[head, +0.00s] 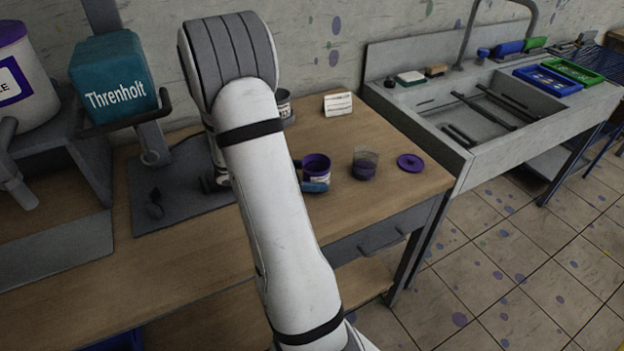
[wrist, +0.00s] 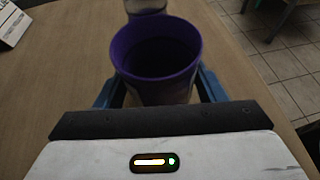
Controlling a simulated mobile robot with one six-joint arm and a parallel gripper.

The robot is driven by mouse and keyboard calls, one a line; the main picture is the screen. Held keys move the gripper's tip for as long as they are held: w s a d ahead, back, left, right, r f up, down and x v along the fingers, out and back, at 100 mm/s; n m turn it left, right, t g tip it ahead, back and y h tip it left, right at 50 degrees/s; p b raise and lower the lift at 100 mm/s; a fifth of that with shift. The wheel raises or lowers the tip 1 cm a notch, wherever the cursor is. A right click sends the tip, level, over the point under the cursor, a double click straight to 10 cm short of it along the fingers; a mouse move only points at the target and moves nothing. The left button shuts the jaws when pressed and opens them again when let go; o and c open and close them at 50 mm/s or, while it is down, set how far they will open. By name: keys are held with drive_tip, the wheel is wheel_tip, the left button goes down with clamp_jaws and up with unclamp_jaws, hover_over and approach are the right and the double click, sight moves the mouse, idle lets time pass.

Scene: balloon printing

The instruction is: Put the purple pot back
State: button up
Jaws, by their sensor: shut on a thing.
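The purple pot (head: 316,164) has a purple rim and a pale label, and is open at the top. It stands upright at the wooden table's right part. My gripper (head: 317,185) is shut on it, with blue fingers on both sides of the pot (wrist: 155,62) in the wrist view. I cannot tell whether the pot's base touches the table. A purple lid (head: 410,162) lies flat on the table to the right. A clear cup (head: 365,165) with purple contents stands between pot and lid.
Another small pot (head: 284,104) stands farther back, partly behind my arm. A white card (head: 338,104) is near the wall. A grey mat (head: 180,190) lies left of the pot. A sink unit (head: 480,110) adjoins at the right. The table's front right corner is clear.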

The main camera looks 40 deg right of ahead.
drive_tip(key=shift+f, duration=0.9)
drive_tip(key=o, duration=1.1)
drive_tip(key=shift+w+a+r, duration=0.1)
drive_tip(key=shift+r, duration=0.1)
drive_tip(key=v, duration=0.7)
drive_tip(key=shift+a, duration=0.1)
drive_tip(key=s+a+r+m+t+y, duration=0.3)
drive_tip(key=a+m+y, duration=0.1)
drive_tip(key=a, duration=0.4)
drive_tip(key=s+a+r+m+t+y, duration=0.2)
drive_tip(key=s+a+r+m+y, duration=0.1)
drive_tip(key=a, duration=0.5)
drive_tip(key=s+a+r+m+t+y, duration=0.3)
drive_tip(key=s+a+m+y, duration=0.1)
drive_tip(key=a, duration=0.4)
drive_tip(key=shift+s+a+r+m+t+y, duration=0.1)
drive_tip(key=shift+s+r+m+t+y, duration=0.15)
drive_tip(key=shift+m+y, duration=0.4)
